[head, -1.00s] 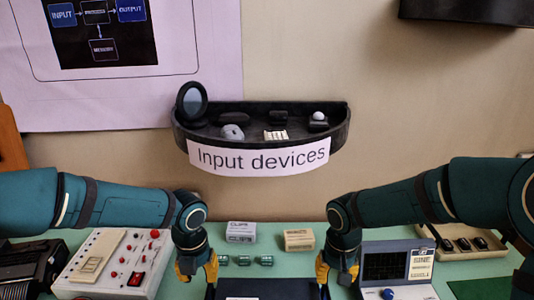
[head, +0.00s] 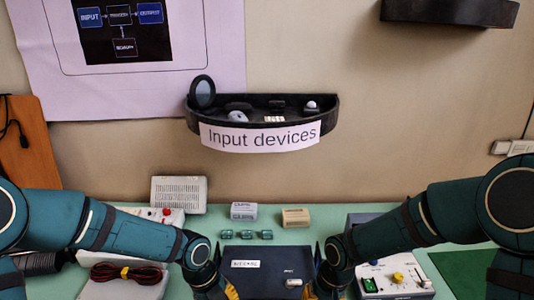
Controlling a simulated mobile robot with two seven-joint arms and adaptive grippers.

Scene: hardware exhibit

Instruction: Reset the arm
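My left arm comes in from the left in the head view, and its gripper (head: 222,286) points down at the bottom edge, beside the left side of a dark case. My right gripper (head: 318,286) is at the case's right side, also low in the picture. Yellow parts of both grippers show, but the fingertips are partly hidden or cut off, so I cannot tell their opening. The dark case (head: 262,258) lies between them, with a white label and a small pale item on it. I cannot tell whether either gripper touches it.
A black wall shelf labelled "Input devices" (head: 262,136) is above the bench. A small grey box (head: 243,211), a tan box (head: 296,218) and several green parts (head: 246,235) stand behind the case. A red-black cable (head: 126,273) is left; a panel with knobs (head: 396,277) is right.

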